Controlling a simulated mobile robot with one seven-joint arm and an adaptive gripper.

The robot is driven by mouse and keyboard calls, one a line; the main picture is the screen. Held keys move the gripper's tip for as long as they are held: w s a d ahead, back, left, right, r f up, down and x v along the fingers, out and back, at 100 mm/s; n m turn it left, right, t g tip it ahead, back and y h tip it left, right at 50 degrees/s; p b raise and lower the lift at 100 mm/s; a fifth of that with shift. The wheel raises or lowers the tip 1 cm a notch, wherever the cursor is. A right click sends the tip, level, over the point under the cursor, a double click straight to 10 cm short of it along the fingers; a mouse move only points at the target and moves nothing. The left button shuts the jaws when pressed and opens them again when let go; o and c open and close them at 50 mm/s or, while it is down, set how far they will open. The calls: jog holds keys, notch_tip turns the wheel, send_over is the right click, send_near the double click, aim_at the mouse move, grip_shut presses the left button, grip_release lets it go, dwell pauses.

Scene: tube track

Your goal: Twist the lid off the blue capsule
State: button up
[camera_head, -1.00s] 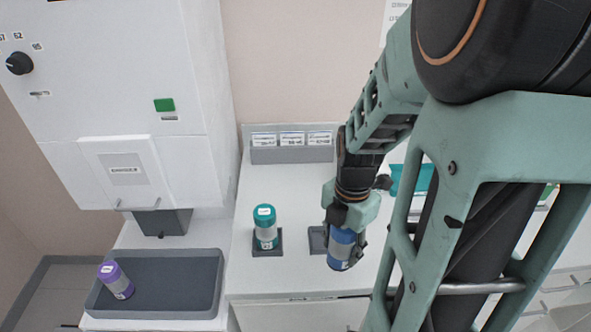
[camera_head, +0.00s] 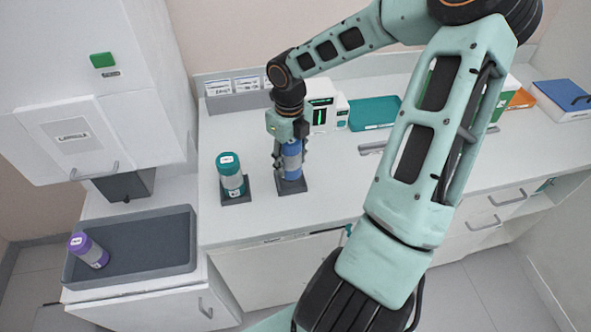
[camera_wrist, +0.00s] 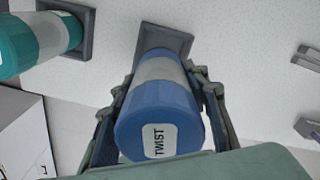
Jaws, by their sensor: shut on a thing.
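The blue capsule (camera_head: 291,163) stands upright in a dark square holder (camera_head: 292,187) on the white counter. My gripper (camera_head: 290,150) comes down from above and is shut on the capsule's upper part. In the wrist view the capsule (camera_wrist: 162,108) shows a blue lid marked TWIST (camera_wrist: 158,138), a grey middle band and a blue lower end in the holder (camera_wrist: 165,38). The gripper's fingers (camera_wrist: 160,112) lie on both sides of it. The lid appears to be on the capsule.
A teal capsule (camera_head: 231,175) stands in its own holder just left. A white device (camera_head: 321,112) and teal tray (camera_head: 374,112) are behind, right. The counter front is clear.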

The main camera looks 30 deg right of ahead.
jog(key=shift+w+d+r+n, duration=0.15)
jog(key=shift+w+n, duration=0.15)
jog(key=shift+w, duration=0.15)
